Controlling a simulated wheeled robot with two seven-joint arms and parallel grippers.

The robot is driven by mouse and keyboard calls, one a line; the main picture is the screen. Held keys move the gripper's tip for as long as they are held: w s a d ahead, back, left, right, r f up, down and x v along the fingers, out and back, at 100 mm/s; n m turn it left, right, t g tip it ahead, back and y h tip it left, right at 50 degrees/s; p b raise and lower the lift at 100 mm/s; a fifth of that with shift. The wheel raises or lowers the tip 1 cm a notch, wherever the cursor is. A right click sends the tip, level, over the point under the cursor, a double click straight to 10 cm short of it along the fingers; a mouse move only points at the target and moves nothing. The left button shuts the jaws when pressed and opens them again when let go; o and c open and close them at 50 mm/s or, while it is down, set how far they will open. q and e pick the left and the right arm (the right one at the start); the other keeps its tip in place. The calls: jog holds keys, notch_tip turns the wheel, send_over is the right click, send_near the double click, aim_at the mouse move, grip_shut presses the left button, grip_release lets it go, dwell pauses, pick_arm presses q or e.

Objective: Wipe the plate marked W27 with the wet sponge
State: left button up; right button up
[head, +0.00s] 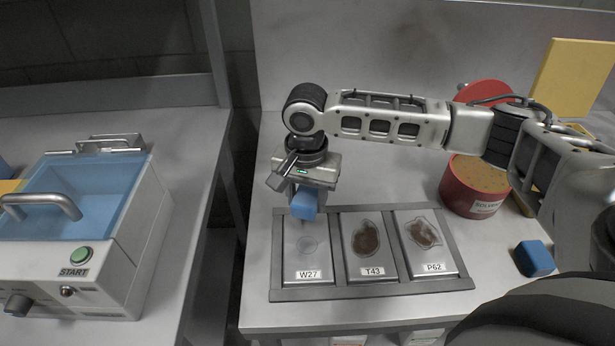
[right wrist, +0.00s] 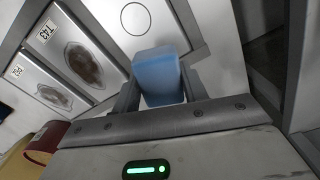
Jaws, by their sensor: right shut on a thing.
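The plate marked W27 (head: 307,262) lies in the left bay of a grey three-bay tray (head: 373,291). It is pale and bears a faint ring, also seen in the right wrist view (right wrist: 135,17). My right gripper (head: 303,191) is shut on a blue sponge (head: 304,205), which hangs at the far edge of W27. I cannot tell whether the sponge touches the plate or is wet. In the right wrist view the sponge (right wrist: 159,76) sits between the two fingers. My left gripper is not in view.
Plates T43 (head: 367,251) and P62 (head: 425,243) carry brown stains. A second blue block (head: 534,258) lies right of the tray. A red solvent container (head: 465,200) stands behind it. A machine with a blue lid (head: 78,195) stands on the left bench, across a gap.

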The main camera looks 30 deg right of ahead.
jog(key=shift+r, duration=2.25)
